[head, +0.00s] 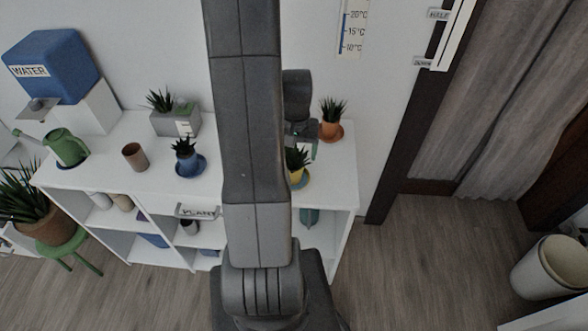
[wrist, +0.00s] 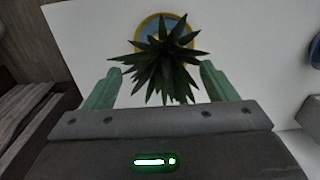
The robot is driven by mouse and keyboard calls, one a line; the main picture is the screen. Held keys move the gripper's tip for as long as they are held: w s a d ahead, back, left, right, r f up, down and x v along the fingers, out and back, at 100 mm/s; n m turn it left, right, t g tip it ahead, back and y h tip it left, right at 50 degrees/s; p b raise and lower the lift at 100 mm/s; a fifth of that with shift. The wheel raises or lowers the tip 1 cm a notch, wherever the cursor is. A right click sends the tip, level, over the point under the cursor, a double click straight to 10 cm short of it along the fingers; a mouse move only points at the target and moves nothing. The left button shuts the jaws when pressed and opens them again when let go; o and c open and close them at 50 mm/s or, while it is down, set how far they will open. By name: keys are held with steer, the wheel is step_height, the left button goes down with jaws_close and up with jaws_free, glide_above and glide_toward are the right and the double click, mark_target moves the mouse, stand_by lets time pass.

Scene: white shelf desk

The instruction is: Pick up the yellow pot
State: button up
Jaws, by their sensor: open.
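The yellow pot (head: 296,176) stands on the white shelf top near its right end, on a saucer, with a spiky green plant in it. My arm hides its left part in the head view. In the wrist view the plant (wrist: 163,68) covers most of the pot, and a yellow and blue ring, likely pot rim or saucer, shows behind it (wrist: 150,24). My gripper (wrist: 158,88) is open, with one green finger on each side of the plant's leaves. I cannot tell whether the fingers touch the leaves.
An orange pot (head: 332,130) stands behind and right of the yellow pot. A blue pot (head: 187,162), a brown cup (head: 134,157), a grey planter (head: 176,122) and a green watering can (head: 66,148) stand further left on the white shelf (head: 335,185).

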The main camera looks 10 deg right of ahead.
mark_target(293, 163)
steer(key=shift+w+a+f+p, duration=0.1)
steer(key=shift+w+f+p, duration=0.2)
steer(key=shift+f, duration=1.35)
steer(key=shift+w+a+f+p, duration=0.1)
steer(key=shift+f+p, duration=0.25)
steer(key=shift+f, duration=1.3)
steer(key=c, duration=1.2)
steer(key=shift+c, duration=0.2)
steer(key=shift+r, duration=0.1)
